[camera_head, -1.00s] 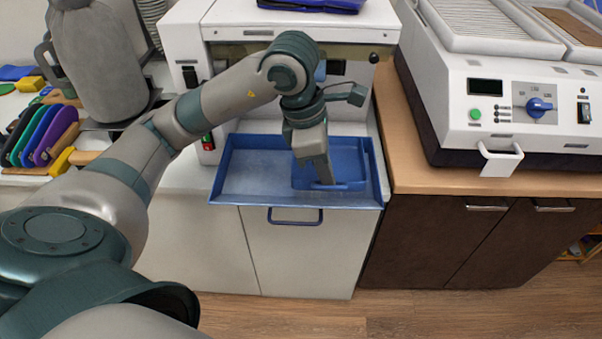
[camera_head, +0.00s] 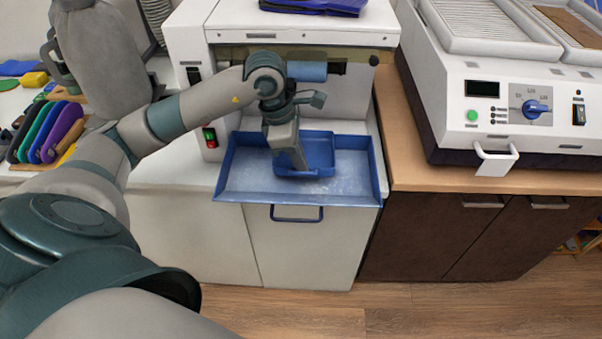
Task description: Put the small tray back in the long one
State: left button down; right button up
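The long blue tray (camera_head: 350,190) sticks out from the front of the white machine, above a cabinet door. My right gripper is not in view.
The white machine (camera_head: 185,30) stands behind the trays, with a blue roller (camera_head: 307,71) above them. A heating unit (camera_head: 520,120) stands on the wooden counter (camera_head: 410,165) at right. Coloured insoles (camera_head: 50,132) stand in a rack at left. The long tray's right part is bare.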

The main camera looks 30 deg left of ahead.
pick_arm(q)
jog(key=shift+f+p, duration=0.8)
jog(key=shift+f, duration=1.15)
jog(key=shift+f, duration=0.2)
jog(key=c, duration=2)
grip_release()
jog(key=shift+r, duration=0.2)
jog(key=shift+r, duration=0.1)
